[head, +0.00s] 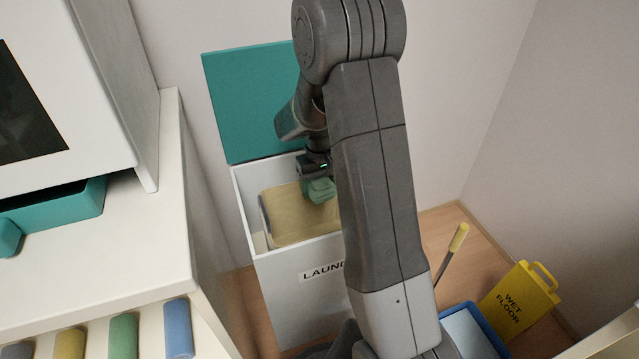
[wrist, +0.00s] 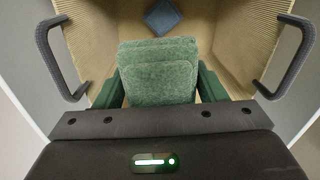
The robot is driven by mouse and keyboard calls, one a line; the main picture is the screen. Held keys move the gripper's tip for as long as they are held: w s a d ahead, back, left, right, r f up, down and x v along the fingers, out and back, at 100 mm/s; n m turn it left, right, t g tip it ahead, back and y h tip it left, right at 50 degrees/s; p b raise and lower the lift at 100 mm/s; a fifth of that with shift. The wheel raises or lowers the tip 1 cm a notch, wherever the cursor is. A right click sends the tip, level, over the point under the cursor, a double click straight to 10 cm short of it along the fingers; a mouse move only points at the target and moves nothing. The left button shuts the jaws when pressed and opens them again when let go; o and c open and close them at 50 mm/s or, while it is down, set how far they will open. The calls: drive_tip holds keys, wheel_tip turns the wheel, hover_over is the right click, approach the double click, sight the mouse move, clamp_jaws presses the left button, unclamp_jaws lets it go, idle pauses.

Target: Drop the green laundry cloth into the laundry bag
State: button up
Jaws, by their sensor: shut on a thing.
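My gripper (head: 316,172) is shut on the green laundry cloth (head: 321,190), which hangs below it over the bin's opening. In the wrist view the folded green cloth (wrist: 158,85) sits between my two dark green fingers. The beige laundry bag (head: 285,222) with grey handles sits inside the white bin. In the wrist view the bag (wrist: 92,35) opens below the cloth, with its handles at both sides. My arm hides the right part of the bag in the head view.
The white bin (head: 290,290) has a laundry label and a raised teal lid (head: 245,100). A blue cloth (wrist: 163,17) lies in the bag. A white counter (head: 100,260) stands at left; a yellow wet floor sign (head: 518,300) and blue bucket (head: 470,325) are at right.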

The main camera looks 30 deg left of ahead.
sight(320, 179)
drive_tip(key=o, duration=1.1)
wheel_tip(320, 179, up, 14)
drive_tip(key=p, duration=0.3)
drive_tip(key=shift+f, duration=0.1)
wheel_tip(320, 179, down, 14)
drive_tip(key=b, duration=0.3)
wheel_tip(320, 179, up, 5)
drive_tip(key=p, duration=0.3)
drive_tip(key=shift+p, duration=0.3)
